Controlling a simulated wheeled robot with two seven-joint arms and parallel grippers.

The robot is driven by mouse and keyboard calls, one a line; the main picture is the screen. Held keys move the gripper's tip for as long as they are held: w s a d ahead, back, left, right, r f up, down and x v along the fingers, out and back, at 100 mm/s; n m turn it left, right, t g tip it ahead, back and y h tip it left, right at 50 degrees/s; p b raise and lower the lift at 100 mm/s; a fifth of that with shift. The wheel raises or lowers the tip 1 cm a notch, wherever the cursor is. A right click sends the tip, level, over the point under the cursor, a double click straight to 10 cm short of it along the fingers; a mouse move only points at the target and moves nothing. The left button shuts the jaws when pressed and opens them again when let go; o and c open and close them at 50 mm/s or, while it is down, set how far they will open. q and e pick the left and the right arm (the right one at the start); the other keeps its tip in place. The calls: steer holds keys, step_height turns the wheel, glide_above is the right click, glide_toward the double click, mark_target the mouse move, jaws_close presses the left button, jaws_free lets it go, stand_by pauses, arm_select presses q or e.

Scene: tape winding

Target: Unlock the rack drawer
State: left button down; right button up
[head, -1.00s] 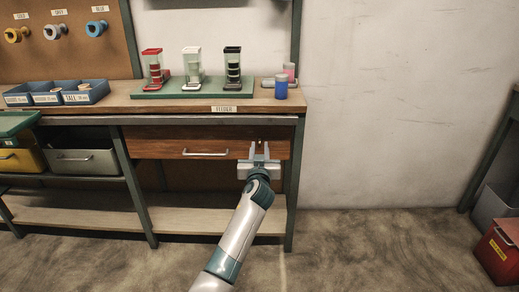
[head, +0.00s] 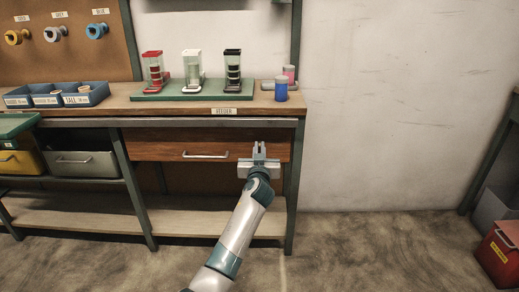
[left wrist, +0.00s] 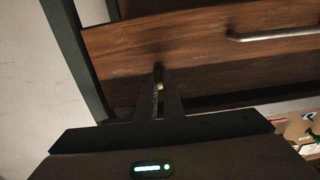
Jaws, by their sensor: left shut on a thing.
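The wooden rack drawer (head: 150,150) is shut under the bench top, with a metal bar handle (head: 205,155). My left gripper (head: 259,148) is at the right end of the drawer front, to the right of the handle. Its fingers are closed together on a small brass-coloured piece at the drawer lock, most of it hidden by the fingers. In the left wrist view the drawer (left wrist: 195,40) fills the upper part, with the handle (left wrist: 275,34) at upper right. The small brass lock piece (left wrist: 159,87) shows between the fingers there. My right gripper is in neither view.
A table leg (head: 293,190) stands just right of the gripper. The lower shelf (head: 200,222) is bare.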

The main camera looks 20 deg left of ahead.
arm_select(q)
steer(key=shift+m, duration=0.3)
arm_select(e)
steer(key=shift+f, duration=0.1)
arm_select(q)
steer(key=shift+d+f+m+p, duration=0.1)
steer(key=shift+m+p, duration=1.4)
steer(key=shift+m, duration=2.9)
steer(key=shift+d+f+m+p, duration=0.1)
steer(key=shift+m+p, duration=1.4)
steer(key=shift+m, duration=2.9)
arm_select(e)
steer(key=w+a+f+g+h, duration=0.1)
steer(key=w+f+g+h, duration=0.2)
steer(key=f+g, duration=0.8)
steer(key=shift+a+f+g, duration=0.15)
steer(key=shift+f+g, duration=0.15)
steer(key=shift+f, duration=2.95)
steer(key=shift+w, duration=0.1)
arm_select(q)
steer(key=c, duration=1.9)
jaws_free()
